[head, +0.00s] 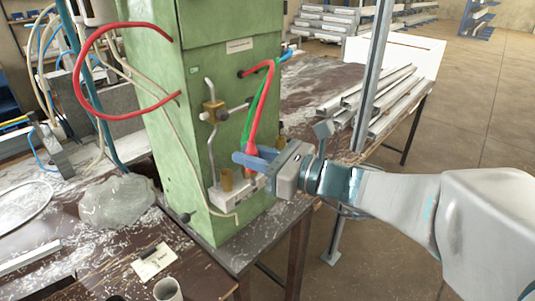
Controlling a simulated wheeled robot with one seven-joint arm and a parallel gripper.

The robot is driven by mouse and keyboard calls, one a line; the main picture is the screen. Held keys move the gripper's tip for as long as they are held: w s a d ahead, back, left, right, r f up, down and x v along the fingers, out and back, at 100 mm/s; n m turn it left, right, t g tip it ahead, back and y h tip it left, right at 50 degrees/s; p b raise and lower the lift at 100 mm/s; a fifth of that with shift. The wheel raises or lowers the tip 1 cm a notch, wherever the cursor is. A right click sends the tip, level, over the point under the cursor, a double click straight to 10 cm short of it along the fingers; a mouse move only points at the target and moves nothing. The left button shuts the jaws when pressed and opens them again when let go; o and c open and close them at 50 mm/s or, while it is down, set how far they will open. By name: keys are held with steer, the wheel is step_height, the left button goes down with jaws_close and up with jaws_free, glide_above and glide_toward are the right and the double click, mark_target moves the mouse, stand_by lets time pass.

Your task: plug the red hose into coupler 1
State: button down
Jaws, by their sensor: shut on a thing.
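The red hose (271,90) comes out of the side of the green cabinet (215,60), arches over and hangs down to my gripper (252,160). My gripper's blue fingers are shut on the hose near its lower end. A red tip shows just below the fingers, over a pale coupler block (233,194) low on the cabinet front. The fingers hide part of the block, and I cannot tell whether the tip touches it. A brass coupler (226,179) stands upright on the block, left of the hose end. Coupler numbers are not readable.
A green hose (252,112) runs close beside the red one. A brass valve with a bent pipe (213,112) is left of my gripper. Another red hose loop (82,88) hangs at left. Metal profiles (385,100) lie on the bench behind my arm.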

mark_target(209, 147)
steer(key=shift+s+a+r, duration=0.15)
steer(key=shift+a+r, duration=0.05)
steer(key=shift+w+d+b+x, duration=0.1)
steer(key=shift+w+b+x, duration=0.15)
steer(key=shift+x, duration=1)
steer(key=shift+w+d+b+x, duration=0.15)
steer(key=shift+w+x, duration=0.15)
steer(key=shift+x, duration=0.95)
steer(key=shift+w+d+b+x, duration=0.1)
steer(key=shift+w+b+x, duration=0.15)
steer(key=shift+x, duration=1)
steer(key=shift+f+b, duration=1.5)
steer(key=shift+b, duration=0.55)
stand_by(2.0)
